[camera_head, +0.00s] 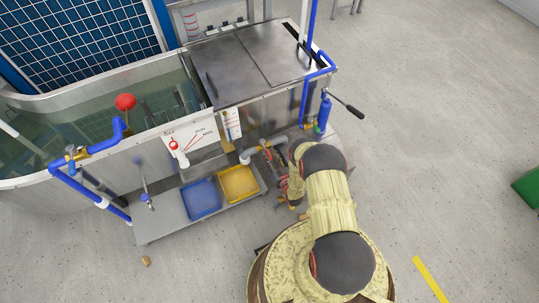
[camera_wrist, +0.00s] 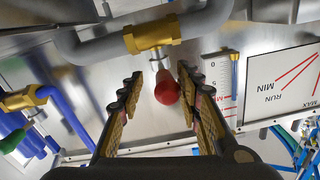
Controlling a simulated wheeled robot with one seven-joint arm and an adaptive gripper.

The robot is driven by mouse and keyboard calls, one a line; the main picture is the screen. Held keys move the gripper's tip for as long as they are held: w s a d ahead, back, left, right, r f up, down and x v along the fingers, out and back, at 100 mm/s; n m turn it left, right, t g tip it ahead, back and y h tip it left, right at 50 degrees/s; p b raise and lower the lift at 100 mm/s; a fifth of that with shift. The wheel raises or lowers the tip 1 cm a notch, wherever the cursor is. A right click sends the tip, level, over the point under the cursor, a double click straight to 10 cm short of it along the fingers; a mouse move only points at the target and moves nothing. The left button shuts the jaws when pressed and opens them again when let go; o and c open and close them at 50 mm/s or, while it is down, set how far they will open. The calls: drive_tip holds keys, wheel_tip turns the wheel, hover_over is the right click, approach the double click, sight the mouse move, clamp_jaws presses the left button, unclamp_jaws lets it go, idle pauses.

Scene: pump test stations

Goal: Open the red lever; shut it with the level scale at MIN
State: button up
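The red lever (camera_wrist: 167,88) shows in the wrist view as a rounded red end below a brass valve (camera_wrist: 152,38) on a grey pipe. My gripper (camera_wrist: 160,78) is open, with one finger on each side of the red end and visible gaps. The level scale (camera_wrist: 221,75) is a white strip with numbers, just right of my right finger; its liquid level is too small to read. A white panel (camera_wrist: 285,82) beside it reads MIN, RUN and MAX with red lines. In the head view the scale (camera_head: 232,124) is on the tank front; my arm largely hides the lever area.
A blue pipe with a brass valve and green handle (camera_wrist: 14,140) is left of my gripper in the wrist view. In the head view, a blue tray (camera_head: 201,198) and yellow tray (camera_head: 238,183) sit on the low shelf. A black-handled lever (camera_head: 347,104) sticks out right. Open floor lies right.

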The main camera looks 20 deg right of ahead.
drive_tip(key=s, duration=1.2)
drive_tip(key=shift+d, duration=0.1)
drive_tip(key=shift+c, duration=0.2)
